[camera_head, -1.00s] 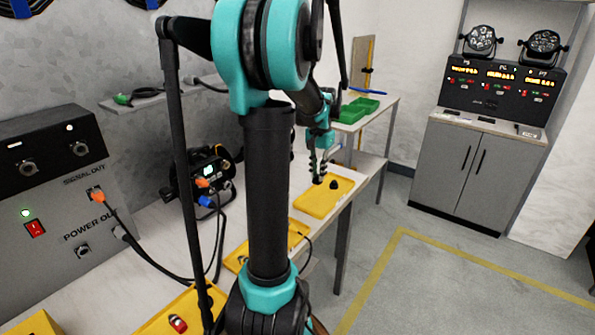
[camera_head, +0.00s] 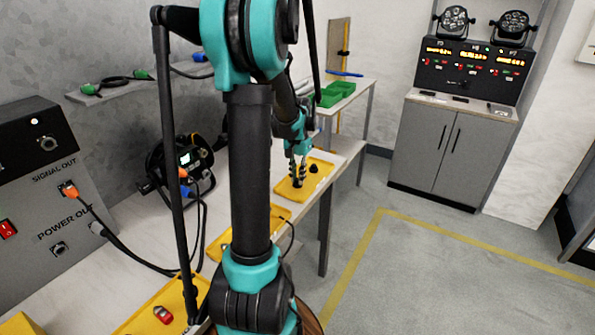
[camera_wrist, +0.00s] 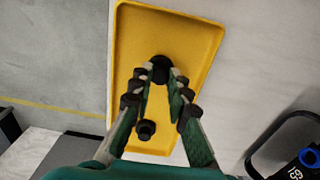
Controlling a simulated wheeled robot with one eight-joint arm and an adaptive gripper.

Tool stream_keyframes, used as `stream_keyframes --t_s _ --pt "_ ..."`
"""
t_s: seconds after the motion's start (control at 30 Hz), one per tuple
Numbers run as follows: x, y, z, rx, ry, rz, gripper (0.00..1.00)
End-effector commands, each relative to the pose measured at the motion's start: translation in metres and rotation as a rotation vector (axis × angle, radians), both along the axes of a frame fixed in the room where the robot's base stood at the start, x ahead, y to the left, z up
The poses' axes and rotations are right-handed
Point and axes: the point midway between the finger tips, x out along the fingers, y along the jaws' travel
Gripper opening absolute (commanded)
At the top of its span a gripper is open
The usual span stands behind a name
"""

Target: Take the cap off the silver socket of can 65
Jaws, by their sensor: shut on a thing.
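My gripper (camera_head: 297,182) is over the yellow tray (camera_head: 283,187) at the far end of the bench. Its fingers are shut on a black cap (camera_wrist: 160,66), low over the tray; whether the cap touches the tray I cannot tell. A second black cap (camera_head: 313,169) sits on the tray beside it and shows between the fingers in the wrist view (camera_wrist: 147,130). Can 65 (camera_wrist: 295,160) is cut off at the lower right of the wrist view, with its number and a blue part showing. In the head view, a black can (camera_head: 178,165) stands on the bench. I cannot make out its silver socket.
A second yellow tray (camera_head: 227,240) and a nearer one with a red item (camera_head: 163,314) lie along the bench. A grey power box (camera_head: 35,200) with cables stands at left. Green bins (camera_head: 335,93) are on the far table. The floor at right is clear.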

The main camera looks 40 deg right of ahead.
Motion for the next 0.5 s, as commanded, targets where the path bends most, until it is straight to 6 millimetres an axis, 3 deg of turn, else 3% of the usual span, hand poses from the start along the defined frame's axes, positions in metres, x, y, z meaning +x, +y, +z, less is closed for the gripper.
stream_keyframes --t_s 0.4,0.43,0.5 --pt "0.0 0.0001 -0.0043 0.0 0.0 0.0 0.0" --pt "0.0 0.0001 -0.0043 0.0 0.0 0.0 0.2" --pt "0.0 0.0001 -0.0042 0.0 0.0 0.0 0.28"
